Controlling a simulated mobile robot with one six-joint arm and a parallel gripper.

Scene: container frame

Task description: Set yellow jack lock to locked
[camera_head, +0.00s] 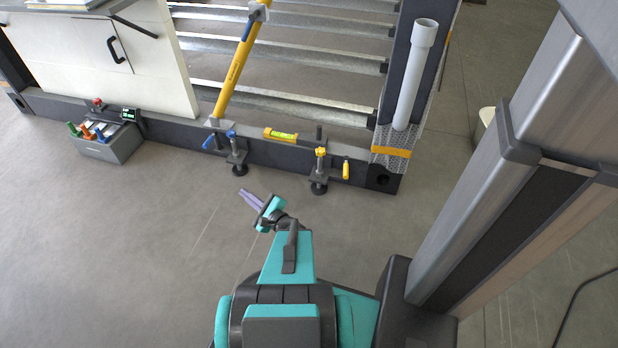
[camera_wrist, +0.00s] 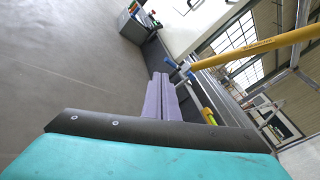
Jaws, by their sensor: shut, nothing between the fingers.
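The yellow jack (camera_head: 320,168) stands at the right end of the dark frame beam, with a yellow knob (camera_head: 320,151) on top and a round black foot on the floor. A yellow lever (camera_head: 346,170), likely its lock, hangs upright on the beam's face just to its right. My gripper (camera_head: 246,193) is in front of the beam, left of the yellow jack and apart from it. Its purple fingers are shut and empty and point toward the upper left. They also show in the wrist view (camera_wrist: 160,78); I cannot make out the yellow jack there.
A blue-handled jack (camera_head: 236,155) stands on the beam beyond my gripper. A spirit level (camera_head: 281,135) lies on the beam between the jacks. A yellow brace (camera_head: 238,68) rises behind. A grey tool box (camera_head: 110,143) is far left. Floor before the beam is clear.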

